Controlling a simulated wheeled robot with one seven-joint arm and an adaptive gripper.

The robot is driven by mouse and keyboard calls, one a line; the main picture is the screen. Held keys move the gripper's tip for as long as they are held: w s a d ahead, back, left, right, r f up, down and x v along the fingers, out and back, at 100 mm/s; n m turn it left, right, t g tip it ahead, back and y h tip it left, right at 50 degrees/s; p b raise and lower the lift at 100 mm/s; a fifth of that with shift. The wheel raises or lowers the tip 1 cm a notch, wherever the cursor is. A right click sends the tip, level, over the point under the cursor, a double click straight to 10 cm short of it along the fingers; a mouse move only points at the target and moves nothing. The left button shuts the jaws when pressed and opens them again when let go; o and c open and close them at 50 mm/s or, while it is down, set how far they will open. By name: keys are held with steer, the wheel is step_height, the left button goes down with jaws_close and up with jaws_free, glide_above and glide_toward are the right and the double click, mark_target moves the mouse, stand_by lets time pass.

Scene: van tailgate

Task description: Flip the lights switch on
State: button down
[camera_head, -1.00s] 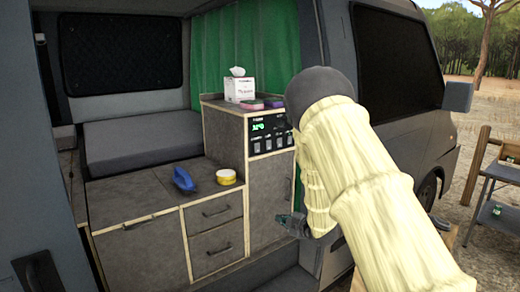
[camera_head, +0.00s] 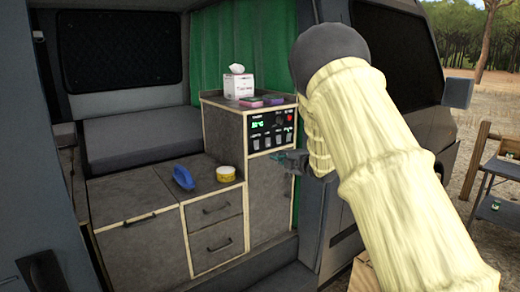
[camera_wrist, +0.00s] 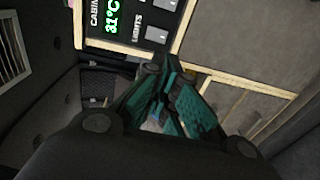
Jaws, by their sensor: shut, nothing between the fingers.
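The black control panel (camera_head: 272,130) is on the upper front of the tall grey cabinet, with a green-lit display and a row of switches along its lower part. In the wrist view the panel appears turned sideways. The word LIGHTS is readable there, with the light-grey lights switch (camera_wrist: 157,34) beside it. In the head view that switch (camera_head: 256,144) is at the left end of the row. Whether it is on or off I cannot tell. My gripper (camera_head: 282,157) is shut and empty, just below the panel's right part. In the wrist view its teal fingers (camera_wrist: 160,72) appear apart from the switch.
A tissue box (camera_head: 238,85) and small pink and purple items (camera_head: 262,100) are on the cabinet top. A blue object (camera_head: 183,178) and a yellow tub (camera_head: 226,174) rest on the lower counter (camera_head: 140,195). The van's door edge stands right of the cabinet.

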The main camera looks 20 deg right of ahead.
mark_target(253, 149)
steer(key=p+x, duration=0.5)
steer(key=x, duration=0.8)
steer(key=shift+a, duration=0.1)
steer(key=shift+f, duration=0.15)
